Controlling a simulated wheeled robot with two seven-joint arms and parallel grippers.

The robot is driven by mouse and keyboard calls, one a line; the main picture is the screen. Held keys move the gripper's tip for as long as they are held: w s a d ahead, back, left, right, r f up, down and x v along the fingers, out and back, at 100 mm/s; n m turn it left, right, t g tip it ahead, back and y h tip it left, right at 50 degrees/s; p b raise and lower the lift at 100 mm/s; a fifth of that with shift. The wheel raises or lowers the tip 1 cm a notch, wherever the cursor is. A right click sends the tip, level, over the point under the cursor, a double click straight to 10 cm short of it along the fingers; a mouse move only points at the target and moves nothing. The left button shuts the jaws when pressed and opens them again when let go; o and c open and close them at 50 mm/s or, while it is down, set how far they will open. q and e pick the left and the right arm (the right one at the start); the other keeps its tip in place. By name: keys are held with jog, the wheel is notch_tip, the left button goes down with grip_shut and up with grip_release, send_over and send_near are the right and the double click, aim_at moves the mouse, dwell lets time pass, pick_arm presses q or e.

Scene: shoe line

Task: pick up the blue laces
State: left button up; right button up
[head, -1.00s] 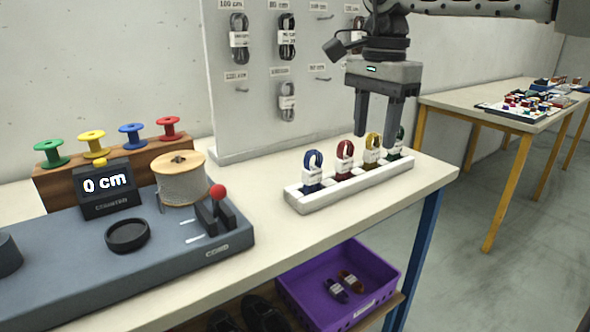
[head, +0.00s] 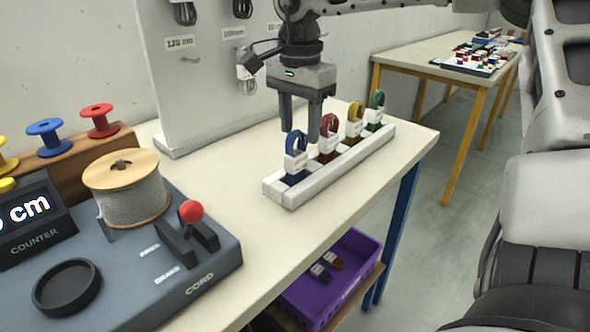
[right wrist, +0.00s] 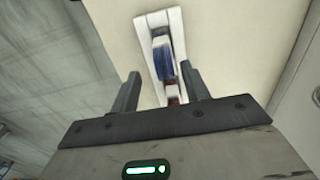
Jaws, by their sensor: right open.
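The blue laces (head: 295,144), a looped bundle with a white band, stand upright in the near left slot of a white rack (head: 288,197) on the bench. My right gripper (head: 300,130) is open and points down just above and behind them, its fingertips near the loop's top. In the right wrist view the blue laces (right wrist: 162,62) show in the gap between the two fingers (right wrist: 160,74). I see no grip on them. My left gripper is not in view.
Red laces (head: 328,138), yellow laces (head: 354,120) and green laces (head: 375,108) stand in the same rack. A cord counter machine with a spool (head: 130,200) and red-knobbed lever is at left. A purple crate (head: 322,305) sits below. A pegboard (head: 205,90) stands behind.

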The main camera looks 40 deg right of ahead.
aim_at(296, 152)
jog(key=shift+w+a+f, duration=0.1)
jog(key=shift+w+f, duration=0.05)
jog(key=shift+f, duration=1.55)
jog(key=shift+w+a+f, duration=0.1)
jog(key=shift+w+f, duration=0.05)
jog(key=shift+f, duration=1.55)
grip_shut()
